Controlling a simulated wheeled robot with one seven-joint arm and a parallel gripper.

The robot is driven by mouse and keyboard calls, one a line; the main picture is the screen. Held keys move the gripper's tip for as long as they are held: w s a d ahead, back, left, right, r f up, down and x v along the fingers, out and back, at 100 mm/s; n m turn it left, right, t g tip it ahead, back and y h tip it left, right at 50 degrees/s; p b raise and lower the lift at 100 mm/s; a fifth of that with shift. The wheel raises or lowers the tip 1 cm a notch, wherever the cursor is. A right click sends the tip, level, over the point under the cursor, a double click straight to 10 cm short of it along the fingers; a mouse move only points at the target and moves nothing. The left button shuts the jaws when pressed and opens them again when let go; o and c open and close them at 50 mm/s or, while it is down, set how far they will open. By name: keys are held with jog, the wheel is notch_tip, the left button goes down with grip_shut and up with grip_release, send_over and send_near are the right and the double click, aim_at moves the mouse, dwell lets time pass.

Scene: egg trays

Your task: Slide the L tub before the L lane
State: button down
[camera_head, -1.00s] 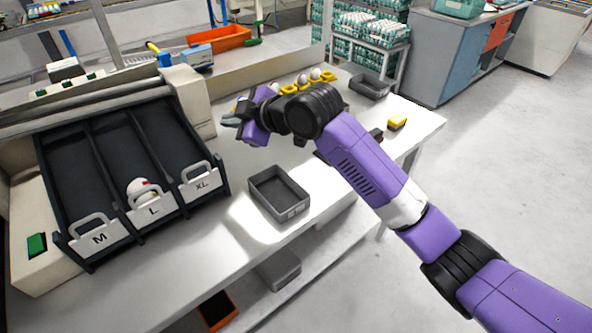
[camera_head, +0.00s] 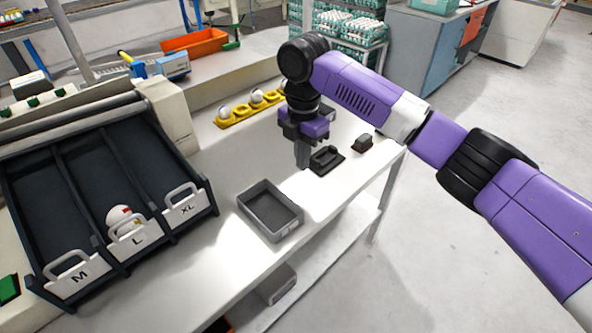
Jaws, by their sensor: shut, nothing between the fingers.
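A grey open tub (camera_head: 285,229) sits empty on the white table, right of the sorting rack; the label on its front is too small to read. The L lane is the rack's middle dark channel, closed by a white gate marked L (camera_head: 135,246). A white egg (camera_head: 119,216) with a red mark rests behind that gate. My gripper (camera_head: 302,165) points down, shut and empty, behind and right of the tub and apart from it. Another dark tub (camera_head: 329,111) is partly hidden behind my gripper.
Gates M (camera_head: 77,279) and XL (camera_head: 187,206) flank L. A dark handled plate (camera_head: 326,161) and dark block (camera_head: 362,144) lie right of my gripper. A yellow egg holder (camera_head: 232,121) is behind. The table left of the tub is clear.

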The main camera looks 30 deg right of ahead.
aim_at(293, 199)
notch_tip(293, 199, down, 8)
jog(key=shift+f+p, duration=0.1)
jog(key=shift+p, duration=0.25)
jog(key=a, duration=0.1)
jog(key=s+a+p, duration=0.1)
jog(key=shift+a+f, duration=0.2)
jog(key=shift+a, duration=0.2)
jog(key=shift+s+a+f, duration=0.1)
jog(key=shift+s+a, duration=0.05)
jog(key=shift+a, duration=0.35)
